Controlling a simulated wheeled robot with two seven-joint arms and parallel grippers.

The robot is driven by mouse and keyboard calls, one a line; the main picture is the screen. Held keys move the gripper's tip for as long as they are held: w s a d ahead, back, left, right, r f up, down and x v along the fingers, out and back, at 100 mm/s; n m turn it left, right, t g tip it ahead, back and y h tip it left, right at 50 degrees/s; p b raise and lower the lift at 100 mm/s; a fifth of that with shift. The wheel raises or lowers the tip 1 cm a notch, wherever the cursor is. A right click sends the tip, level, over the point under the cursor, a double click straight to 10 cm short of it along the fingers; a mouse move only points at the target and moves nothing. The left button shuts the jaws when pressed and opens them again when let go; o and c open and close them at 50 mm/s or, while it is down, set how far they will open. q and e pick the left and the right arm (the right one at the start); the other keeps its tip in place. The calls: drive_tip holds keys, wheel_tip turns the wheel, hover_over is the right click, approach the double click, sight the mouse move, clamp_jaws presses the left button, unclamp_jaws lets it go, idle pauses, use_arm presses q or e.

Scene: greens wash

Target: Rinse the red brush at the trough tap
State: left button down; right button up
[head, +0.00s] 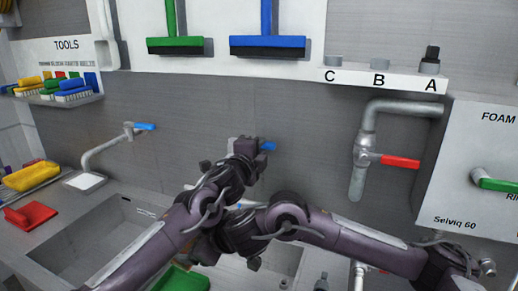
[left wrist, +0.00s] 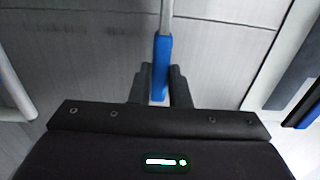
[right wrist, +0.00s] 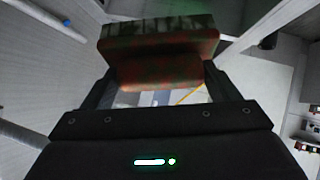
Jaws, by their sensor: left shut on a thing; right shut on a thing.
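My left gripper (head: 258,147) is at the back wall over the trough. It is shut on the blue tap lever (left wrist: 161,62), whose blue end also shows just past the fingers in the head view (head: 269,146). The tap's spout is mostly hidden behind my arms. My right gripper (right wrist: 158,85) is shut on the red brush (right wrist: 165,72). Dark patches mottle its red body, and its grey-black bristle side faces away from the gripper. The brush is hidden behind my arms in the head view. I cannot tell whether water runs.
Another tap with a blue lever (head: 145,127) stands at the left basin (head: 85,222). A red-handled valve (head: 400,162) hangs on a pipe at right. A red item (head: 30,215) and a yellow brush (head: 32,176) lie at left. A green object (head: 180,280) sits low in front.

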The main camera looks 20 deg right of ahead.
use_arm(q)
drive_tip(key=shift+s+a+f+m+g+h, duration=0.1)
drive_tip(key=shift+s+a+m+g+h, duration=0.15)
drive_tip(key=shift+a+m+g+h, duration=0.5)
drive_tip(key=shift+s+a+m+g+h, duration=0.2)
drive_tip(key=shift+a+m+g+h, duration=0.2)
drive_tip(key=shift+m+g+h, duration=0.65)
drive_tip(key=shift+n+y, duration=0.3)
drive_tip(key=shift+y, duration=0.1)
drive_tip(key=c, duration=1.4)
unclamp_jaws()
drive_tip(key=shift+o, duration=0.2)
drive_tip(key=v, duration=1.2)
drive_tip(key=shift+w, duration=0.1)
